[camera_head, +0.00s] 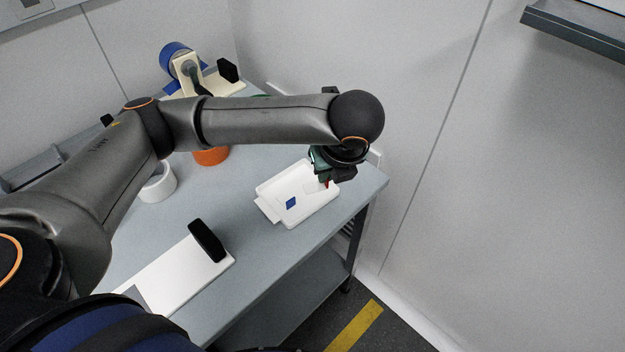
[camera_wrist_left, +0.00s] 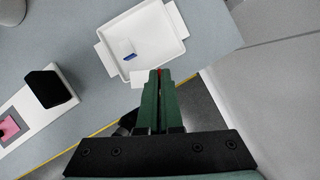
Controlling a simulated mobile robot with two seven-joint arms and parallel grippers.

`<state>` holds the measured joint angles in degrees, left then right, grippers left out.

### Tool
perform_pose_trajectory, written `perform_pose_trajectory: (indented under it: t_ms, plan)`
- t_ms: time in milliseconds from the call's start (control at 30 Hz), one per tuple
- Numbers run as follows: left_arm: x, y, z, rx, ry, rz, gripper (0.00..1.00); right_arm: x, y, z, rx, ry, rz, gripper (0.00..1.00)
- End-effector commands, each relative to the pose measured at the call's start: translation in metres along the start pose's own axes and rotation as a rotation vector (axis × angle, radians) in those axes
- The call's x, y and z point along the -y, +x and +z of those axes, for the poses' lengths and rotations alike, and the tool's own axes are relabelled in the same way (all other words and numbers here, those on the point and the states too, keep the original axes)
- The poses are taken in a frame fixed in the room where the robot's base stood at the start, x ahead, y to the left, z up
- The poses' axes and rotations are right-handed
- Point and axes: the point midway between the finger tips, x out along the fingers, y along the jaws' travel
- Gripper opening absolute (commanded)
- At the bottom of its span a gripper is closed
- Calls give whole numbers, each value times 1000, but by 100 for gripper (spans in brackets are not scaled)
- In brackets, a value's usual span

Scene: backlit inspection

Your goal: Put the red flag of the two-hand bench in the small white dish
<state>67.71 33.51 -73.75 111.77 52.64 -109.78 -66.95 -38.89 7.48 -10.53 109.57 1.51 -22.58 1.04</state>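My left gripper (camera_head: 326,180) is over the right end of the white dish (camera_head: 268,196), a shallow tray with tabs at its ends. In the left wrist view the green fingers (camera_wrist_left: 159,75) are nearly together, with a bit of red, the red flag (camera_wrist_left: 160,71), between their tips. Most of the flag is hidden by the fingers; its red also shows just under the gripper in the head view (camera_head: 327,184). The dish (camera_wrist_left: 172,48) lies beyond the fingertips in the wrist view. A small blue piece (camera_head: 291,203) lies in the dish. My right gripper is not in view.
A white board with a black upright block (camera_head: 207,240) stands at the table's near edge. A blue roll (camera_head: 174,50) is at the back. Bare grey tabletop surrounds the dish.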

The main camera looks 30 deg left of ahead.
Motion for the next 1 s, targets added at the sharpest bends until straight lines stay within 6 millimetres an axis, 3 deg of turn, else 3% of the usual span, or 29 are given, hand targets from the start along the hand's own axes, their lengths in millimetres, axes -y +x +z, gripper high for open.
perform_pose_trajectory:
  t_ms: [133,333,667,833,1000]
  plan:
    - [3,31,29,1,-5,6,0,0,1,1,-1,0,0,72]
    - [7,75,40,0,-2,4,0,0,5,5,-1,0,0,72]
    - [9,102,48,-1,-1,2,0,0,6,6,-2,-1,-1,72]
    - [9,126,38,-1,2,2,0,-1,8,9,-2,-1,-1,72]
    - [10,130,37,0,1,-1,0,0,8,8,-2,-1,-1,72]
